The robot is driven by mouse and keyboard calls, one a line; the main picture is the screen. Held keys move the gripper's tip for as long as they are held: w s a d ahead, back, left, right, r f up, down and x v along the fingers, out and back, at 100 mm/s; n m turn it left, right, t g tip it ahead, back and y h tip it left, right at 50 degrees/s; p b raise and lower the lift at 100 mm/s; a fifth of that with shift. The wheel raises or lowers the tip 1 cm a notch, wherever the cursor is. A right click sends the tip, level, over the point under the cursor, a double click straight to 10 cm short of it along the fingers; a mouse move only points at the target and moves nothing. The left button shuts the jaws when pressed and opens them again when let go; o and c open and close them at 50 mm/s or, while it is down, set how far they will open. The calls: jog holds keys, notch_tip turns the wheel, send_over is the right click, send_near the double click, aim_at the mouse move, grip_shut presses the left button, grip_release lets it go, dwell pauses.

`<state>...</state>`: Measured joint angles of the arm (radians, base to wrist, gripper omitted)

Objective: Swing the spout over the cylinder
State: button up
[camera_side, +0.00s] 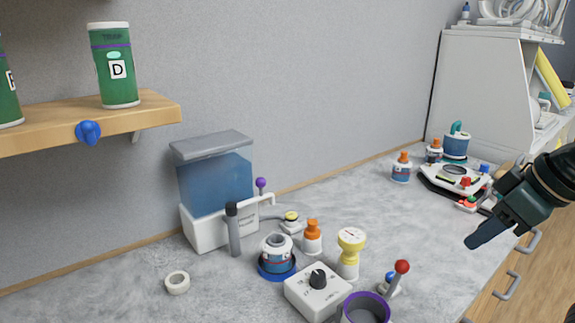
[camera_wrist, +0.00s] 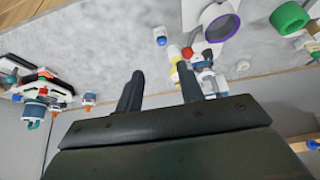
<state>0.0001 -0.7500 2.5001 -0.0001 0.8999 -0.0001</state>
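A white tank base with a blue-tinted clear reservoir (camera_side: 216,182) stands against the wall in the side view. A thin white bent pipe, which looks like the spout (camera_side: 259,200), projects from its right side near a purple knob (camera_side: 261,182). A dark grey upright cylinder (camera_side: 234,235) stands in front of the tank. A white and blue open-topped vessel (camera_side: 277,258) sits on a blue ring to its right. I cannot tell which is the task's cylinder. My gripper (camera_side: 474,241) is far to the right, above the counter. The wrist view shows its fingers (camera_wrist: 159,82) apart and empty.
A white round device (camera_side: 455,181) is at right. The counter's middle is clear.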

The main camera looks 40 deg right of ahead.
jog(key=shift+w+r, duration=0.1)
jog(key=shift+w, duration=0.05)
jog(key=c, duration=0.7)
jog(key=shift+w+a+r, duration=0.15)
jog(key=shift+w+r, duration=0.2)
jog(key=shift+w, duration=0.2)
grip_shut()
jog(key=w+a+r+n+y, duration=0.1)
jog(key=w+a+n+y, duration=0.1)
jog(key=w, duration=1.7)
jog(key=w+a+r+n+t+y, duration=0.1)
jog(key=w+a+n, duration=0.3)
jog(key=w, duration=1.5)
jog(key=shift+w+a+n+t+y, duration=0.2)
jog(key=shift+a+n+t+y, duration=0.15)
jog(key=shift+a+y, duration=0.7)
jog(key=shift+a+r, duration=0.1)
jog(key=shift+a, duration=0.05)
